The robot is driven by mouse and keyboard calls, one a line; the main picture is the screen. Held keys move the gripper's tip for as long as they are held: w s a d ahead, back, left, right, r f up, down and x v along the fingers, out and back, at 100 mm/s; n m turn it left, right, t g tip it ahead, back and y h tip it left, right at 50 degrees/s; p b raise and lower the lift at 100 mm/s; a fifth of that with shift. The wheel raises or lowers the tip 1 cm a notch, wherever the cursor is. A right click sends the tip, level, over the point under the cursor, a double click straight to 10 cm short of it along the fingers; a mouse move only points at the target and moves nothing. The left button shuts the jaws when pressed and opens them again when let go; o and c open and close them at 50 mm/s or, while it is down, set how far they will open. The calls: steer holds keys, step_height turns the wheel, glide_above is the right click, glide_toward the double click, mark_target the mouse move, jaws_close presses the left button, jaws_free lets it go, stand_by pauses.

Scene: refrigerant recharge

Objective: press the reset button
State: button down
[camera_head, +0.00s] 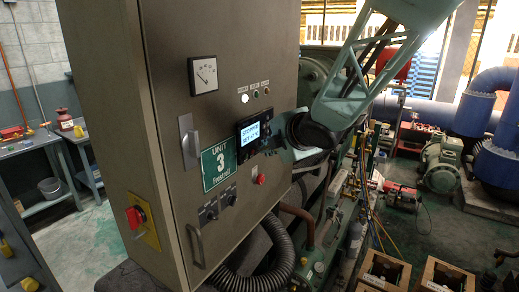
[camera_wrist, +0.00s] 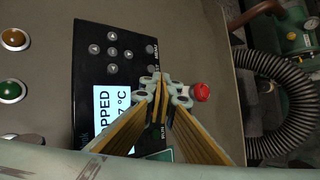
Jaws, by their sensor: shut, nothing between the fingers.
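The black control panel (camera_head: 250,135) is on the front of the grey cabinet, its lit screen reading "STOPPED". In the wrist view, the panel (camera_wrist: 90,70) has arrow keys and a small round button (camera_wrist: 140,50) beside the label "MENU". Another small round button (camera_wrist: 150,69) sits just below it, by the fingertips; its label is mostly covered, ending in what looks like "ET". My gripper (camera_wrist: 163,80) is shut and empty, its tips over the panel's right edge. I cannot tell whether they touch. In the head view, my gripper (camera_head: 275,140) is partly hidden beside the panel.
A red knob (camera_wrist: 202,92) is just right of my fingertips; it also shows below the panel in the head view (camera_head: 261,179). Amber (camera_wrist: 14,39) and green (camera_wrist: 11,90) lamps are at left. A black corrugated hose (camera_wrist: 285,100) curves at right.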

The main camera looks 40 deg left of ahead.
steer(key=shift+d, duration=0.75)
steer(key=shift+d, duration=0.15)
stand_by(0.4)
steer(key=shift+w+d, duration=0.15)
steer(key=shift+d, duration=1.05)
steer(key=shift+w+d, duration=0.15)
steer(key=shift+d, duration=1)
